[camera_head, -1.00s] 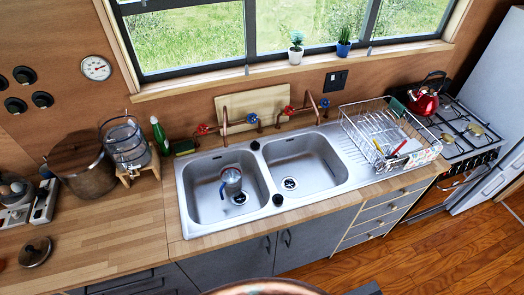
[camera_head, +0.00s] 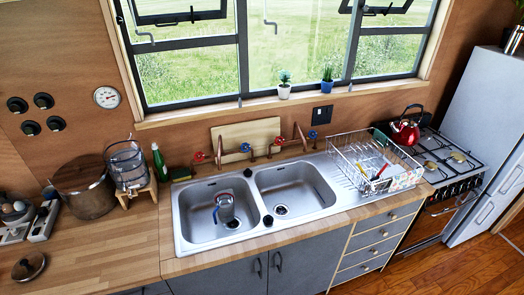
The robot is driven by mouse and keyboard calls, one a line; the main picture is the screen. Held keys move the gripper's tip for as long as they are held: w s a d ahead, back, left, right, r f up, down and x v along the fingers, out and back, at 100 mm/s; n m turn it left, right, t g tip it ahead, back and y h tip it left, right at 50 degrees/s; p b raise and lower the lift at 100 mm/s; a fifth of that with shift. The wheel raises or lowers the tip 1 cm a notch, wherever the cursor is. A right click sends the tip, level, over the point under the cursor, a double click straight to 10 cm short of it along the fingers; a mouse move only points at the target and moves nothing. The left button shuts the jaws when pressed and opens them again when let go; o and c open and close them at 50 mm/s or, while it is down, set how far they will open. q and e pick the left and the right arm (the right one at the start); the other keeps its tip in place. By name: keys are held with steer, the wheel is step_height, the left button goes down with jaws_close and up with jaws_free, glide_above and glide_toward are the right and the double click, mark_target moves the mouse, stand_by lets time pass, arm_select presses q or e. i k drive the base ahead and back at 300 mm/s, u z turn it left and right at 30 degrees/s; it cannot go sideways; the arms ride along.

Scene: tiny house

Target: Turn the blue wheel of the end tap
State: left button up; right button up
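Two copper taps stand behind the double sink (camera_head: 262,220), each with a red and a blue wheel. The right-hand tap, at the end of the row, has a red wheel (camera_head: 280,141) on its left and a blue wheel (camera_head: 312,134) on its right. The left-hand tap has a red wheel (camera_head: 199,157) and a blue wheel (camera_head: 246,148). Nothing touches either blue wheel. The wheels are small here, and how far each is turned cannot be told. Neither of my grippers is in view.
A wire dish rack (camera_head: 375,163) stands right of the sink, near the right-hand tap. A cutting board (camera_head: 245,136) leans behind the taps. A jug (camera_head: 225,208) sits in the left basin. Potted plants (camera_head: 284,86) stand on the sill. A red kettle (camera_head: 404,128) is on the stove.

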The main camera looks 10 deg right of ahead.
mark_target(249, 146)
steer(key=z, duration=1.1)
steer(key=i, duration=0.85)
steer(key=u, duration=1.8)
